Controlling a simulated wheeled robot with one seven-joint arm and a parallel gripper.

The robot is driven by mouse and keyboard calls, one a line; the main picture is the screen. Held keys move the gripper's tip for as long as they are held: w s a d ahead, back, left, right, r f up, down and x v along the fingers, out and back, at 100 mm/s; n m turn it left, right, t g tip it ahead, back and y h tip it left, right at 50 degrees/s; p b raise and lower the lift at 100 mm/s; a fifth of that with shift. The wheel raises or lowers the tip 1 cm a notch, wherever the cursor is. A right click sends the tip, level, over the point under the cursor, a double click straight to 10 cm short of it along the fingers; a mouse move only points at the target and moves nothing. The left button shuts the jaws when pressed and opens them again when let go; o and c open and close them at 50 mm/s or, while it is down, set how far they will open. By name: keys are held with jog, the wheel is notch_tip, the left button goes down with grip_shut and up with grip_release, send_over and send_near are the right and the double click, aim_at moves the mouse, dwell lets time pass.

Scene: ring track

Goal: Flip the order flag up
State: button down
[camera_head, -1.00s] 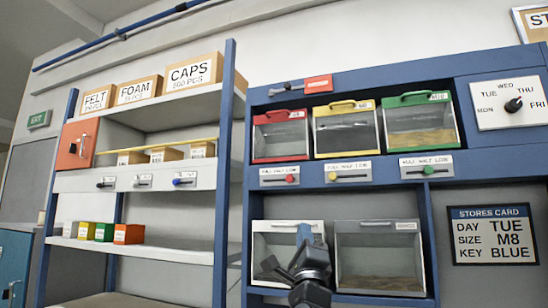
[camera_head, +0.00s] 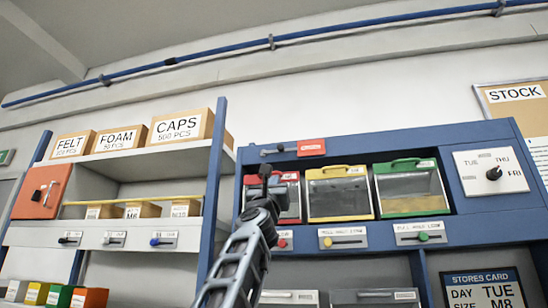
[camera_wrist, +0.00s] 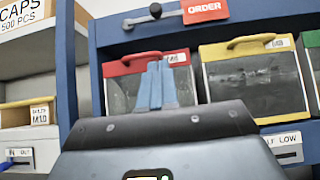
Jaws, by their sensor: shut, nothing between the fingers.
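The red order flag (camera_head: 311,147) lies sideways at the top left of the blue bin rack, at the right end of a short lever arm. The wrist view shows the flag reading ORDER (camera_wrist: 205,10) and the dark knob (camera_wrist: 155,11) near the top edge. My gripper (camera_head: 265,172) is raised in front of the red-lidded bin, below the flag. Its blue fingers (camera_wrist: 157,82) are together and empty in the wrist view, apart from the flag.
Red (camera_wrist: 128,66), yellow (camera_head: 338,170) and green (camera_head: 408,163) lidded bins sit in the rack, with slider plates below. A day dial (camera_head: 492,173) is at the right. A shelf post (camera_head: 213,190) stands close left of my arm.

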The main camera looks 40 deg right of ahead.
dwell(0.3)
jog(key=p, duration=0.6)
send_near(282, 152)
jog(key=x, duration=0.4)
jog(key=shift+w+d, duration=0.35)
jog(key=shift+w, duration=0.05)
jog(key=shift+r, duration=0.55)
jog(key=shift+s+d, duration=0.1)
